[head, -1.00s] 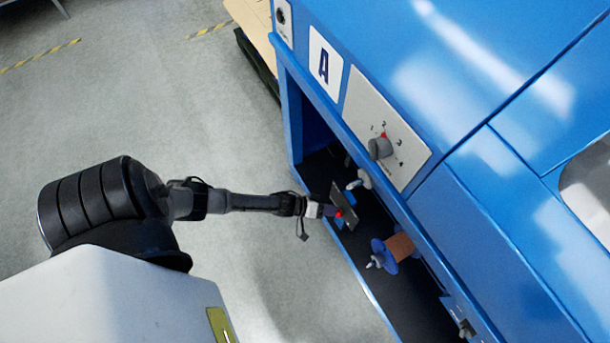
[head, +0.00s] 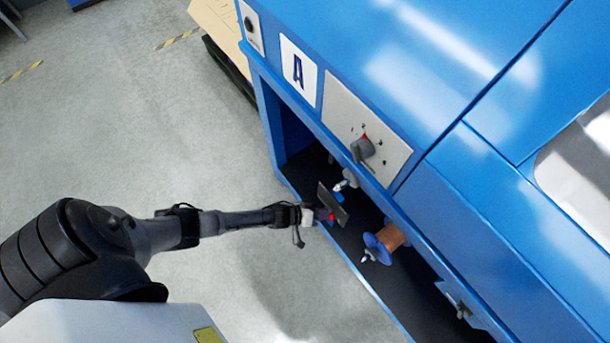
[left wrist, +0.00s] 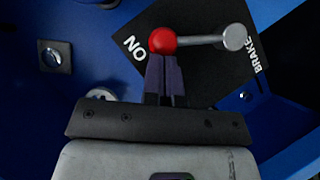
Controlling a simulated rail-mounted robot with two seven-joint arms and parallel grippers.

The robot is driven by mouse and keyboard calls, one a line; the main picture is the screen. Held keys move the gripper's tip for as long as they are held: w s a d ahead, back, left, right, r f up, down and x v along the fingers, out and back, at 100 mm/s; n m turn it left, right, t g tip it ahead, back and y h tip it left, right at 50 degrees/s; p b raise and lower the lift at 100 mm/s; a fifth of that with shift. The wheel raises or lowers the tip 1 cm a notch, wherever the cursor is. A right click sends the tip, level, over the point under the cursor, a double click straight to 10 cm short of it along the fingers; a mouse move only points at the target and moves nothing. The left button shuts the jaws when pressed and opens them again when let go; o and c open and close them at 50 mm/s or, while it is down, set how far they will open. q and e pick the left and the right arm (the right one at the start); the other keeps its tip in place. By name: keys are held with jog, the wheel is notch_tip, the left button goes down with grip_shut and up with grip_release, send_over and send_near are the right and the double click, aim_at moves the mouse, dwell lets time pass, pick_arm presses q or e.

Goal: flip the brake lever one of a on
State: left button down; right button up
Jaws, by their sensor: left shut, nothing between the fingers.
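The brake lever in the left wrist view has a red ball knob (left wrist: 162,40) and a metal rod reaching left from its round pivot (left wrist: 234,37). It sits on a black plate (left wrist: 200,65) marked ON and BRAKE, with the knob beside ON. My left gripper (left wrist: 165,58) is shut and empty, its fingertips right at the knob, seemingly touching it. In the head view my left gripper (head: 322,214) reaches into the open bay of the blue machine, where the red knob shows small at its tip. My right gripper is not in view.
A spool with a blue flange (head: 380,248) sits right of my gripper in the bay.

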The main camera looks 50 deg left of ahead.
pick_arm(q)
jog(key=shift+r, duration=0.1)
jog(key=w+a+r+p+v, duration=0.1)
jog(key=p+v, duration=0.5)
jog(key=v, duration=0.6)
jog(key=shift+a+r, duration=0.25)
jog(key=shift+a, duration=0.3)
jog(key=shift+w, duration=0.1)
